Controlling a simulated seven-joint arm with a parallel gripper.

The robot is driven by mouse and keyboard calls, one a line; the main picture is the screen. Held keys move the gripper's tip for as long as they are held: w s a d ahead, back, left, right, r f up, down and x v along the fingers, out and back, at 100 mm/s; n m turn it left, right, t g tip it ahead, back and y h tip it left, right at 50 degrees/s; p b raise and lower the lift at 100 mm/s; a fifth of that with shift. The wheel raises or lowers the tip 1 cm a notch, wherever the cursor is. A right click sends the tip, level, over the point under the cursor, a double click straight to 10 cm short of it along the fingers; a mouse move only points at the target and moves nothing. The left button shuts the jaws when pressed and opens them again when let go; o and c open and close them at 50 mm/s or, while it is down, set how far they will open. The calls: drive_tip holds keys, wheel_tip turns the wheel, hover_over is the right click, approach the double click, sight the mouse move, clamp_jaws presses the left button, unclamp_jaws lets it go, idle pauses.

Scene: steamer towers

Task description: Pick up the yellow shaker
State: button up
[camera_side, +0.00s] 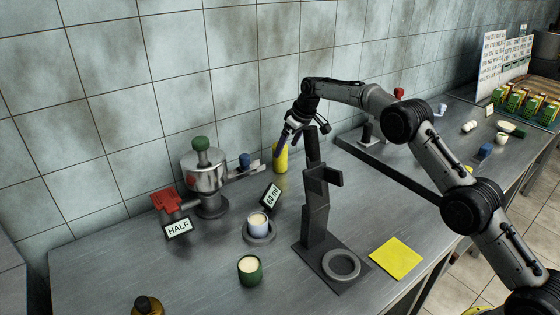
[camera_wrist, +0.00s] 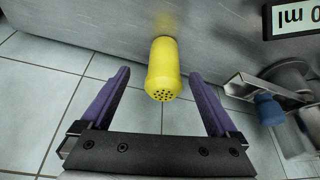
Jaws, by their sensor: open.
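The yellow shaker (camera_side: 281,158) stands on the metal counter close to the tiled wall, partly hidden behind my gripper in the side view. In the wrist view the yellow shaker (camera_wrist: 163,72) shows its perforated top toward the camera, between the two purple fingers. My gripper (camera_side: 284,146) is at the shaker in the side view, tilted down toward the wall. In the wrist view my gripper (camera_wrist: 160,82) is open, with a visible gap between each finger and the shaker.
A steel machine (camera_side: 204,175) with green and blue knobs stands left of the shaker. A dark stand (camera_side: 318,200) rises in front.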

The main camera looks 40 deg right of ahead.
sight(281, 157)
drive_tip(key=shift+a+x, duration=0.15)
drive_tip(key=shift+x, duration=1.35)
drive_tip(key=shift+a+x, duration=0.15)
drive_tip(key=shift+x, duration=1.3)
drive_tip(key=shift+s, duration=0.1)
clamp_jaws()
